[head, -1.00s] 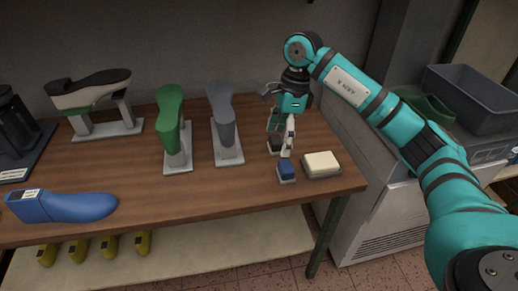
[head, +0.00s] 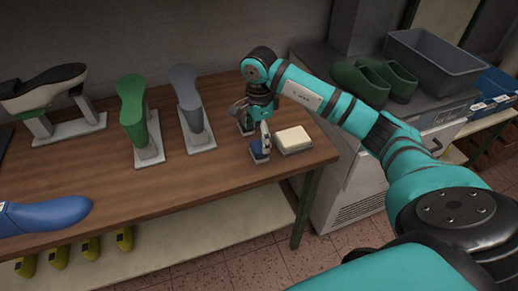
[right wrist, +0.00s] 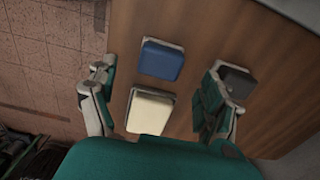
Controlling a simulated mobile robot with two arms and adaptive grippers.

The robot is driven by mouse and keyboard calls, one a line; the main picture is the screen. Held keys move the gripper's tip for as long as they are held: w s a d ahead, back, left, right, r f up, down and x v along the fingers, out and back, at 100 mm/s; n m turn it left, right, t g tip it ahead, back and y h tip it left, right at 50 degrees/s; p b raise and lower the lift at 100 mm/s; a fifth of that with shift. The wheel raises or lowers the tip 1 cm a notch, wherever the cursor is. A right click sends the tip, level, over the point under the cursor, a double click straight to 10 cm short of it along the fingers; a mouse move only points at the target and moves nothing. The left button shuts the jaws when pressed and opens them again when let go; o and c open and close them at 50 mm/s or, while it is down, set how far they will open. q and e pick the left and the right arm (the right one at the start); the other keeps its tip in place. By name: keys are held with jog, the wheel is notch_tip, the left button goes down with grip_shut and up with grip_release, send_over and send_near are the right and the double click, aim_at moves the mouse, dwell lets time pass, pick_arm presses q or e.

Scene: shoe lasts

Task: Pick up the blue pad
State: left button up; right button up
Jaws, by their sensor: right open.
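The blue pad (head: 259,155) sits on a small light base near the front right of the wooden table, partly covered by a finger in the head view. It shows whole in the right wrist view (right wrist: 162,60), between the two spread fingers. My right gripper (head: 254,128) is open and empty, pointing down just over the pad. In the right wrist view the gripper (right wrist: 160,74) has one finger on each side, apart from the pad. My left gripper is not in view.
A cream pad (head: 293,138) stands right beside the blue one. A dark grey pad (right wrist: 237,80) lies close to the other finger. Grey (head: 190,100) and green (head: 132,110) shoe lasts stand left. The table's front centre is clear.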

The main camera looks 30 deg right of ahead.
aim_at(259, 145)
notch_tip(259, 145, down, 5)
jog(key=shift+r+p, duration=0.2)
jog(key=shift+p, duration=0.55)
jog(key=shift+f, duration=0.25)
jog(key=c, duration=1.3)
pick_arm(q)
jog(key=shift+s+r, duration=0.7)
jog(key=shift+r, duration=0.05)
pick_arm(e)
jog(key=shift+r, duration=0.15)
jog(key=shift+w+r+b, duration=0.1)
jog(key=shift+r+b, duration=0.25)
jog(key=shift+r, duration=0.25)
jog(key=shift+s+r+b, duration=0.2)
jog(key=shift+r+b, duration=0.05)
jog(key=shift+r, duration=0.25)
jog(key=shift+s+r+b, duration=0.15)
jog(key=shift+r+b, duration=0.05)
jog(key=shift+r, duration=0.25)
pick_arm(q)
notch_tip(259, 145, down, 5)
jog(key=b, duration=0.3)
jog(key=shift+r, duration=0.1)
pick_arm(e)
jog(key=s+a+r, duration=0.1)
jog(key=s+a, duration=0.1)
jog(key=s, duration=0.5)
jog(key=s+a, duration=0.3)
jog(key=s, duration=0.4)
jog(key=shift+s+r, duration=0.35)
